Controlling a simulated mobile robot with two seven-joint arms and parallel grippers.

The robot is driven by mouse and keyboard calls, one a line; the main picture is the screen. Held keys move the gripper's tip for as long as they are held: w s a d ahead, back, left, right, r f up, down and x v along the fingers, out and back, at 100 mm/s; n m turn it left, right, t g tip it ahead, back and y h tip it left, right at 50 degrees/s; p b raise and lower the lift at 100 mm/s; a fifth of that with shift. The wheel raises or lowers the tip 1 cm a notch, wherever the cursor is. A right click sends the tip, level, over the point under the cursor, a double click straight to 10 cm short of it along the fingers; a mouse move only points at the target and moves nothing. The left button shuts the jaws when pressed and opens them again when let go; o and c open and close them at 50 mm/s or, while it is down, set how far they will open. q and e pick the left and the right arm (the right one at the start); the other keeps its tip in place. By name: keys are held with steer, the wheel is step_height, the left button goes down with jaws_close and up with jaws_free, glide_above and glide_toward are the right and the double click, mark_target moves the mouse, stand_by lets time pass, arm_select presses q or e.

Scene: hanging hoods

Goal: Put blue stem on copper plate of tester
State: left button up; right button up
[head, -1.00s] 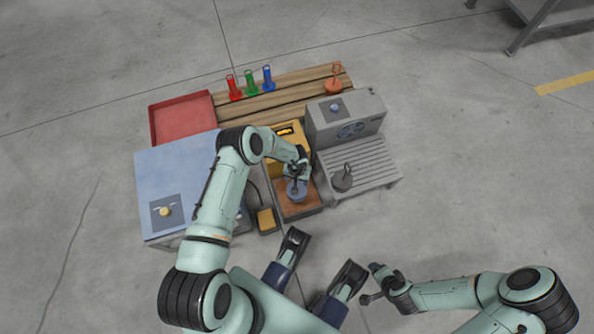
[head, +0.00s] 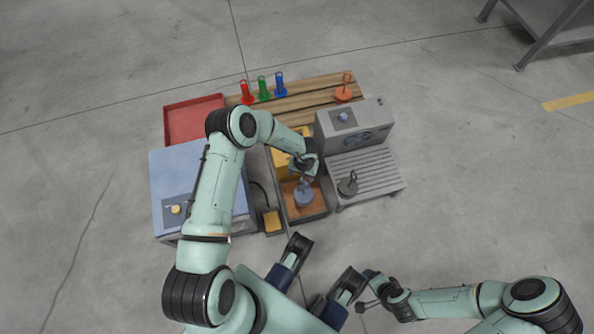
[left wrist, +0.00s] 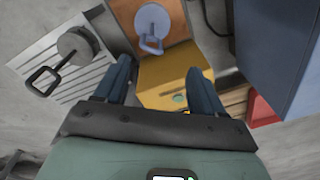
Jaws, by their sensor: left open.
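The blue stem (head: 303,197), a blue-grey disc with an upright looped handle, stands on the copper plate (head: 315,211) of the yellow tester (head: 282,165). It also shows in the left wrist view (left wrist: 152,17), apart from the fingers, with the copper plate (left wrist: 177,22) around it. My left gripper (head: 305,172) is just behind and above the stem, open and empty. Its two spread fingers (left wrist: 160,85) show in the left wrist view, over the yellow tester body (left wrist: 172,75). My right gripper (head: 366,291) looks open and empty, near the front, away from the tester.
A grey slatted rack (head: 380,167) with a dark stem (head: 348,184) stands right of the tester. A blue-topped cabinet (head: 190,165) is on the left. Behind are a red tray (head: 193,112), a wooden slatted board (head: 310,93) with coloured cylinders, and an orange stem (head: 343,95).

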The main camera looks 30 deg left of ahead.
arm_select(q)
steer(key=s+d+h, duration=0.1)
steer(key=s+d, duration=0.1)
steer(key=s, duration=0.4)
steer(key=s+d+r+n+t+h, duration=0.1)
steer(key=s+d, duration=0.2)
steer(key=s, duration=0.3)
steer(key=s+d+r+h, duration=0.1)
steer(key=s+d, duration=0.2)
steer(key=s, duration=0.4)
steer(key=shift+d+r+t, duration=0.2)
steer(key=shift+r+t, duration=0.05)
steer(key=shift+t, duration=0.15)
